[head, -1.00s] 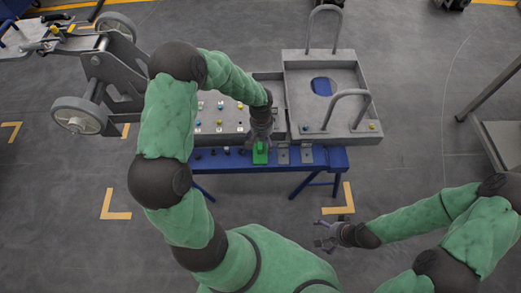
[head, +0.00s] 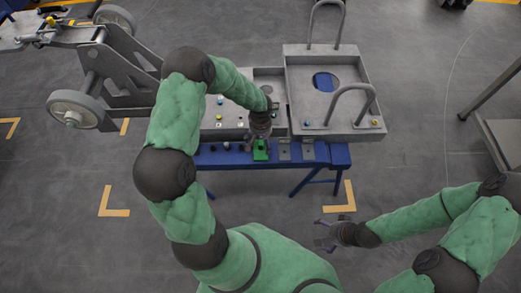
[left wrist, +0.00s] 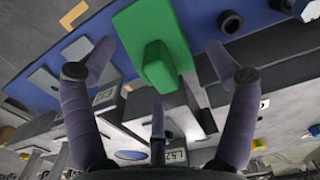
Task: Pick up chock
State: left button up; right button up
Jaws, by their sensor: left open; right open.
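The green chock (head: 261,152) lies on the blue bench (head: 225,160), in front of the grey chassis. In the left wrist view the chock (left wrist: 160,45) shows a flat green base with a raised block, between and beyond my spread fingers. My left gripper (head: 261,132) is open and empty, close above the chock; it also shows in the left wrist view (left wrist: 160,75). I cannot tell whether any finger touches the chock. My right gripper (head: 326,237) is open and empty over the floor, right of and nearer than the bench.
The grey chassis (head: 300,70) with upright hoop handles stands directly behind the bench. Small dark pieces (head: 213,147) lie left of the chock and grey plates (head: 308,151) lie right of it. A wheeled cart (head: 120,85) stands at left. Floor in front of the bench is clear.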

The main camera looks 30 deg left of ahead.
pick_arm(q)
notch_tip(320, 180, down, 2)
jog(key=c, duration=1.4)
jog(key=shift+s+r, duration=0.1)
